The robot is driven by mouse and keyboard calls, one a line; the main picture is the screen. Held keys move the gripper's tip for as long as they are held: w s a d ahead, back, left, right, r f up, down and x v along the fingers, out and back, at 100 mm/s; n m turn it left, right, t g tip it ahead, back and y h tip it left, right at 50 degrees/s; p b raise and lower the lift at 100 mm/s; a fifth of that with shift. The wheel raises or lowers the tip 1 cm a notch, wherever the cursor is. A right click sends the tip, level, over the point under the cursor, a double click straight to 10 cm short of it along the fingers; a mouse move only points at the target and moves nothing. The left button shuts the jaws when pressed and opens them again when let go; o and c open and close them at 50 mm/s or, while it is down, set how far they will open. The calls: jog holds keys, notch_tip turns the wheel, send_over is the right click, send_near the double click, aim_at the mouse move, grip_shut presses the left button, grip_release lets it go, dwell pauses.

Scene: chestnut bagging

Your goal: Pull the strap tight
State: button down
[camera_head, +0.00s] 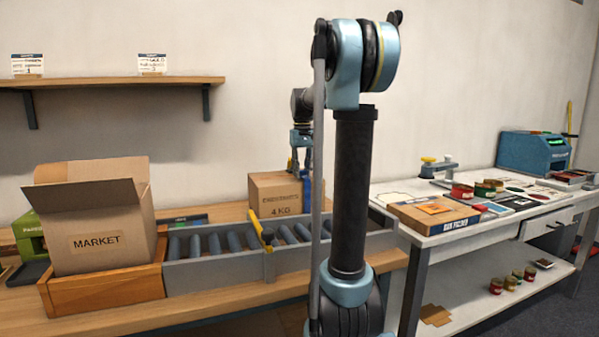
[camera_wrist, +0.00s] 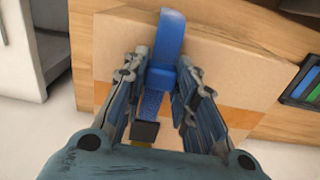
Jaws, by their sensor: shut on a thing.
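A blue strap (camera_wrist: 165,50) runs against the face of a cardboard box (camera_wrist: 110,50) in the wrist view. My gripper (camera_wrist: 163,70) is shut on the strap, with a finger on each side of it. The strap's upper end stands out beyond the fingertips, and a dark buckle-like piece (camera_wrist: 145,131) shows between the fingers lower down. My arm hides part of this area.
The grey roller conveyor (camera_head: 215,272) runs in front of the box, with a yellow lever (camera_head: 258,228) on it. An open MARKET carton (camera_head: 100,230) stands in a wooden tray (camera_head: 108,296) at left. A white table (camera_head: 470,232) with tins and a flat box is at right.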

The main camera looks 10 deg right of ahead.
aim_at(304, 180)
jog(key=shift+s+d, duration=0.25)
jog(key=shift+s, duration=0.85)
jog(key=c, duration=1.3)
grip_release()
notch_tip(304, 180, up, 12)
jog(key=shift+w+f, duration=0.1)
